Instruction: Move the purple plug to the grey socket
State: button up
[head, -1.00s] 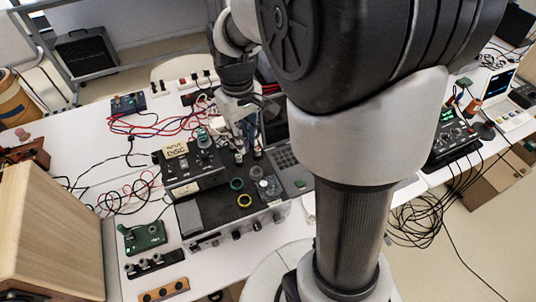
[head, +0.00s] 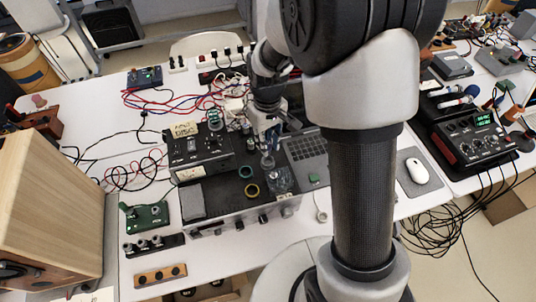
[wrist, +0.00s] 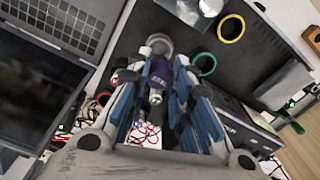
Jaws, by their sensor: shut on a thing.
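The purple plug (wrist: 158,75) shows between the blue fingers of my gripper (wrist: 160,92) in the wrist view. My gripper is shut on it. The grey socket (wrist: 160,44), a round grey ring, lies just beyond the plug on the dark top of a device. In the head view my gripper (head: 267,142) points down over that device, and the grey socket (head: 267,162) is close below the fingertips. The plug's lower end appears apart from the socket, but the height gap is hard to tell. The plug cannot be made out clearly in the head view.
A teal ring (head: 245,171) and a yellow ring (head: 252,190) are beside the grey socket, with a clear glass-like object (head: 281,180) to the right. A black box with dials (head: 198,150) stands left of my gripper.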

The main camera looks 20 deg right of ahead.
jog(key=shift+f+b, duration=0.7)
jog(key=shift+f, duration=1.85)
jog(key=shift+f, duration=0.35)
jog(key=o, duration=0.9)
jog(key=shift+o, duration=0.2)
